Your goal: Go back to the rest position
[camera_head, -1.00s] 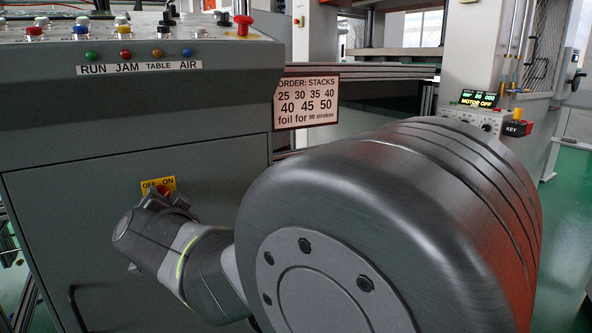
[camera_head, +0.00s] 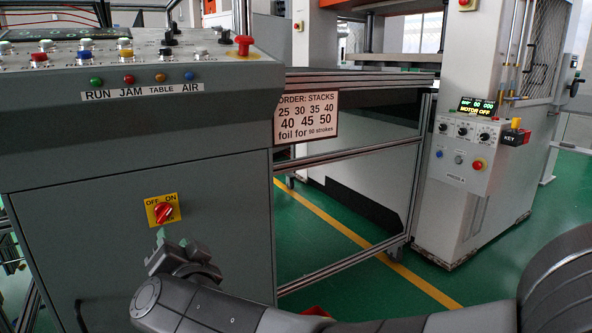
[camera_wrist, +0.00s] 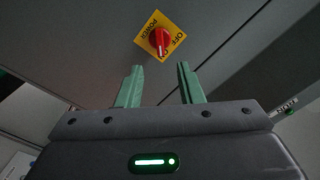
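The red rotary power switch (camera_head: 163,212) sits on a yellow plate marked OFF and ON on the front of the grey cabinet (camera_head: 110,225). Its handle appears to slant up to the right, toward ON. My gripper (camera_head: 185,246) is just below the switch in the head view, apart from it. In the wrist view the two green fingers of my gripper (camera_wrist: 160,75) stand apart with nothing between them. The red switch (camera_wrist: 159,38) shows beyond the fingertips. My arm stretches along the bottom of the head view to the right.

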